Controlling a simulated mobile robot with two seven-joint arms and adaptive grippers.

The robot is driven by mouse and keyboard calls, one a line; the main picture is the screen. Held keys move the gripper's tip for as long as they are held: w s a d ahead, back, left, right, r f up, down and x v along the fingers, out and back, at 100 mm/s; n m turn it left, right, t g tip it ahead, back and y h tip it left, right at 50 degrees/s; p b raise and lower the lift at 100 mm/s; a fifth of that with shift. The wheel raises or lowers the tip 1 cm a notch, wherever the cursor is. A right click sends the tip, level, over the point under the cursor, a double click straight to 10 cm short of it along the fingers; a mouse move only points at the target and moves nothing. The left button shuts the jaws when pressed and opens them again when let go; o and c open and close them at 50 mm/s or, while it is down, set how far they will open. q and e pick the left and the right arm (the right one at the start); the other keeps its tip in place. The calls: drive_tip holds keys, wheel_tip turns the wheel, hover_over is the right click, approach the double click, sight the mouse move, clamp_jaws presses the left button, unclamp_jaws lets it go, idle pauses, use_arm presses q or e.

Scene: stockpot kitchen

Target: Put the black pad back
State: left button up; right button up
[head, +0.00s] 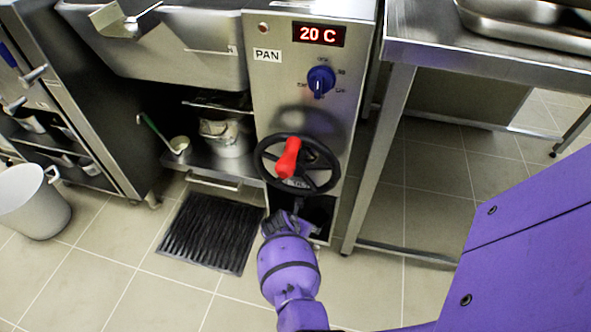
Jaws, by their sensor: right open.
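The black pad (210,233) is a ribbed dark mat lying flat on the tiled floor in front of the pan unit, tilted slightly in the picture. My right gripper (291,217) is at the end of the purple arm, to the right of the pad and just below the black handwheel in the picture. It is open, and nothing shows between its fingers, which are small and partly hidden by the wrist. I cannot tell its height above the floor. My left gripper is out of view.
The black handwheel (262,163) with a red knob (288,158) sticks out from the pan unit (275,90). A white bucket (227,138) and a green-handled ladle (178,145) sit on the low shelf. A steel table (480,62) is right.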

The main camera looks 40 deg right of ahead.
drive_tip(key=s+a+p, duration=0.1)
drive_tip(key=s+a, duration=0.1)
drive_tip(key=a, duration=0.4)
